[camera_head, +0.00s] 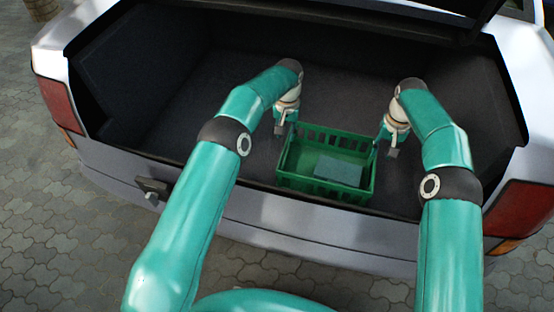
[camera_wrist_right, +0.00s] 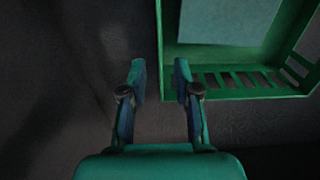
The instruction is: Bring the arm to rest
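My left gripper (camera_head: 280,129) hangs at the left end of a green crate (camera_head: 325,190), near its far left corner. It is too small to tell whether it is open or shut. My right gripper (camera_head: 392,152) is just right of the crate's far right corner. In the right wrist view, the right gripper (camera_wrist_right: 160,72) has its two fingers apart. The crate's wall (camera_wrist_right: 236,80) shows beyond them, with one edge in line with the gap. I cannot tell whether the fingers touch the rim.
The crate stands upright in the dark open car trunk (camera_head: 205,100), near its front edge. A flat grey-blue item (camera_head: 340,170) lies inside the crate. The light car bumper (camera_head: 290,215) runs in front. Trunk floor to the left is clear.

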